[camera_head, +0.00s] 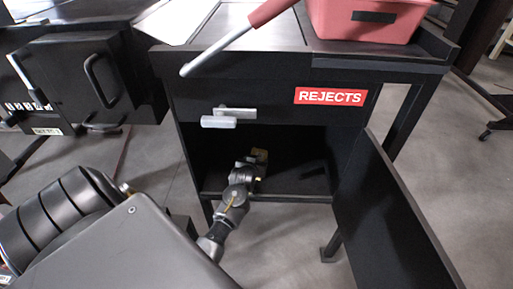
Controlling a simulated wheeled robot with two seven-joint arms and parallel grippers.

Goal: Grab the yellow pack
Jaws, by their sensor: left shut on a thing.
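My left gripper (254,166) reaches into the open lower compartment of the black rejects cabinet (342,80). It is shut on the yellow pack (261,155), of which only a small dull tan-yellow part shows at the fingertips. The rest of the pack is hidden by the gripper and the dark shade inside. The gripper is above the compartment's floor; I cannot tell whether the pack touches anything else. My right gripper is not in view.
The cabinet's black door (385,215) hangs open to the right. A silver handle (229,117) juts out above the opening. A red bin (370,18) and a red-and-grey lever (235,42) are on top. A black box (85,75) with a handle stands left.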

